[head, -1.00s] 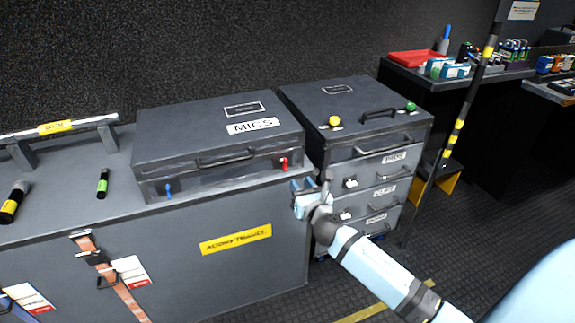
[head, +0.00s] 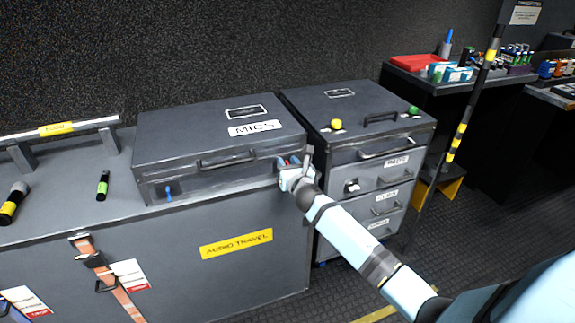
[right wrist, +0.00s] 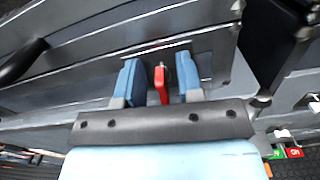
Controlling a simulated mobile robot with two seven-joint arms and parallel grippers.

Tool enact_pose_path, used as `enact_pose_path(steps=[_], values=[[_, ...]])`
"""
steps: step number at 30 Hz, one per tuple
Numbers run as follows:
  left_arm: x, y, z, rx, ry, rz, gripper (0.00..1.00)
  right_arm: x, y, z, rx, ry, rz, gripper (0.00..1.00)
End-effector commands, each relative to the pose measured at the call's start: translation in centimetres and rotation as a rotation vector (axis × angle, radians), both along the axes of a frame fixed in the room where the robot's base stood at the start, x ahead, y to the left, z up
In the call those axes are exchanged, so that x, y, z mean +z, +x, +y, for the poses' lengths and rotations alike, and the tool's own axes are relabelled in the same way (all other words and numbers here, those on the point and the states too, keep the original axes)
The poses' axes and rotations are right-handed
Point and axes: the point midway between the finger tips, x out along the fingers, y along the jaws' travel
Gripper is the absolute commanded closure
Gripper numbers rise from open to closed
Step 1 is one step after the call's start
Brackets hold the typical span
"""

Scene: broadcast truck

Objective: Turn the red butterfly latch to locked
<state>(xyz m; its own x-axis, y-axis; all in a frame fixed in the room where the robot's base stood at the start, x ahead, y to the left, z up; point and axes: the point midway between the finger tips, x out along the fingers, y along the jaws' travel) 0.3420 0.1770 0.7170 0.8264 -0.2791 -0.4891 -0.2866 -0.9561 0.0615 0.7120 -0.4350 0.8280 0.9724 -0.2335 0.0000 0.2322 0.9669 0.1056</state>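The red butterfly latch (right wrist: 161,84) is on the front face of the MICS case (head: 222,142), near its right end. In the right wrist view it stands upright between the two blue fingers of my right gripper (right wrist: 161,90). A narrow gap shows on each side of it, so the gripper is open around the latch and not closed on it. In the head view my right gripper (head: 290,172) reaches the case's front right corner and mostly covers the latch. My left gripper is not in view.
The MICS case lies on a large grey trunk (head: 150,265) labelled AUDIO TRAVEL. A blue latch (head: 168,193) is at the case's left front. A drawer cabinet (head: 365,165) with yellow and green knobs stands close to the right. A striped pole (head: 463,127) stands further right.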

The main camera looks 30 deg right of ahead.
Motion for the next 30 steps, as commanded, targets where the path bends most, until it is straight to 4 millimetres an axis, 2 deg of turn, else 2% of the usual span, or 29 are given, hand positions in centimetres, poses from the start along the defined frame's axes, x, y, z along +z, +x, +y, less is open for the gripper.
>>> enact_pose_path(steps=[1,5,6,17,23,30], values=[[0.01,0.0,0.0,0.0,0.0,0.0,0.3,-0.01,-0.02,0.01,0.0,0.0,0.0,0.66],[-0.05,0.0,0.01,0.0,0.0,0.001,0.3,-0.01,-0.03,0.01,0.0,0.0,0.0,0.96],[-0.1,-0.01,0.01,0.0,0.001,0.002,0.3,-0.02,-0.03,0.01,0.0,0.0,0.0,1.0],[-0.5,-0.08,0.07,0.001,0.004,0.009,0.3,-0.04,-0.06,-0.04,0.0,0.045,-0.01,1.0],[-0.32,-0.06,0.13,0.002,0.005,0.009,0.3,-0.07,-0.11,-0.19,0.001,0.157,-0.037,1.0],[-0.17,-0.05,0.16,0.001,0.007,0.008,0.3,-0.24,-0.19,-0.55,-0.001,0.365,-0.086,1.0]])
